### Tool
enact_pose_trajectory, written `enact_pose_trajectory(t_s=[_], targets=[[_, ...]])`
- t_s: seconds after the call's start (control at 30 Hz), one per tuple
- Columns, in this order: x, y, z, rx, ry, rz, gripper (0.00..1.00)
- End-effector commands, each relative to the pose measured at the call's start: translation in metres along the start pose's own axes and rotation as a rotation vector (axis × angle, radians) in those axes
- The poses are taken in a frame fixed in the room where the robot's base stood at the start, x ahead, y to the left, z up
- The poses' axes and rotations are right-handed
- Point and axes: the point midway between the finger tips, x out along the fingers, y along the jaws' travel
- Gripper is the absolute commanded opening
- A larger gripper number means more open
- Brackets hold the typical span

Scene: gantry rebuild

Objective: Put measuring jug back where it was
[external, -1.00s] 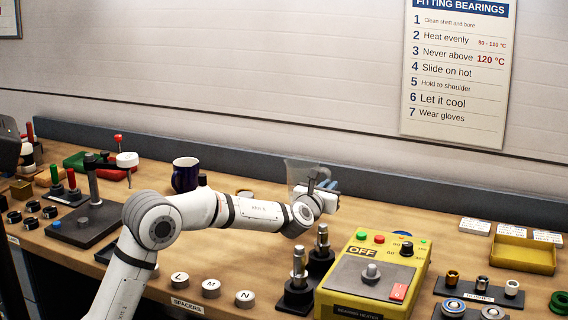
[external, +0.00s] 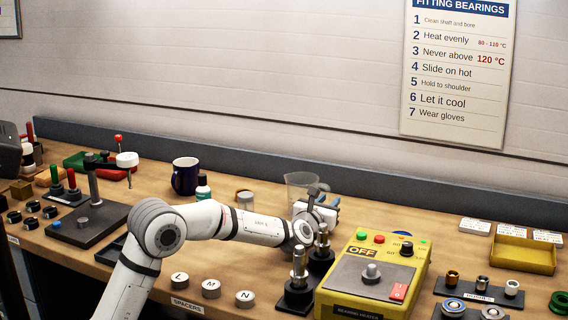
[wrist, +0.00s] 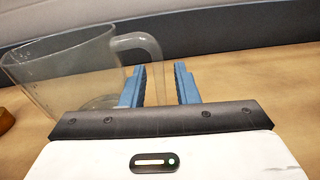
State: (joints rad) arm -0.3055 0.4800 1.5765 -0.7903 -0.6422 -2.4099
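The clear measuring jug (external: 300,182) is upright on the bench behind my gripper (external: 328,203) in the external view; its lower part is hidden by my wrist. In the wrist view the jug (wrist: 62,68) is on the left, its base low near the wood and its handle (wrist: 152,52) reaching right. My gripper (wrist: 162,88) has its blue fingers apart, with the handle's lower part between them, close to the left finger. A gap shows between the handle and the right finger.
The yellow bearing heater (external: 340,280) and metal posts on black bases (external: 298,268) stand in front of the gripper. A dark blue mug (external: 185,177), a small bottle (external: 203,188) and a low round tin (external: 244,199) are left of the jug. The back ledge (external: 400,170) runs behind.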

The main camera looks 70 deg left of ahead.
Motion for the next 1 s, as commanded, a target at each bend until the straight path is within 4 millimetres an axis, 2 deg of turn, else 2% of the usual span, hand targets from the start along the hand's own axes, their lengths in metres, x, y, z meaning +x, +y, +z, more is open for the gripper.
enact_pose_trajectory(t_s=[0.37, 0.47, 0.8, 1.0], targets=[[0.000, 0.000, 0.005, 0.000, 0.001, 0.000, 0.30], [-0.015, 0.000, 0.003, 0.000, 0.000, -0.001, 0.30], [-0.089, 0.000, 0.003, 0.001, 0.000, -0.001, 0.30], [-0.114, 0.000, 0.003, 0.000, 0.000, 0.001, 0.30]])
